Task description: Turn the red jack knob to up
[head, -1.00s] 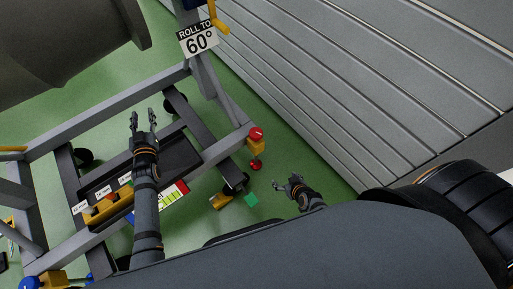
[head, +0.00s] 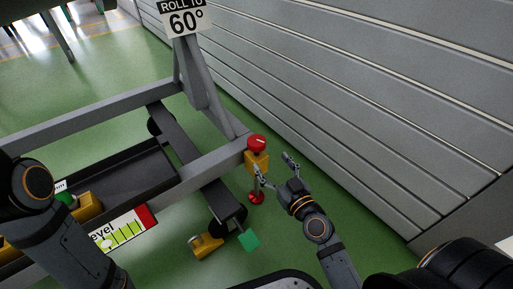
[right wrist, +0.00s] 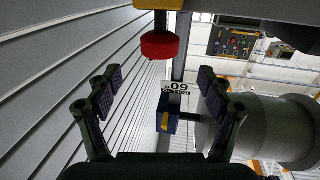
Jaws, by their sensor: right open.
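The red jack knob (head: 257,143) sits on top of a yellow block (head: 258,163) at the near right corner of the grey stand. A short pale mark shows on its top. My right gripper (head: 273,165) is open and empty, just right of the block and slightly lower than the knob. In the right wrist view, which is upside down, the knob (right wrist: 160,45) lies ahead between the directions of the two spread fingers (right wrist: 160,85), apart from both. My left arm shows at the left of the head view, but its gripper is outside the picture.
A red foot (head: 256,198) stands below the block. The grey stand frame (head: 190,175) carries a level label (head: 118,232) and a "ROLL TO 60°" sign (head: 185,20). A grey slatted wall (head: 350,110) rises close on the right. Green floor lies between.

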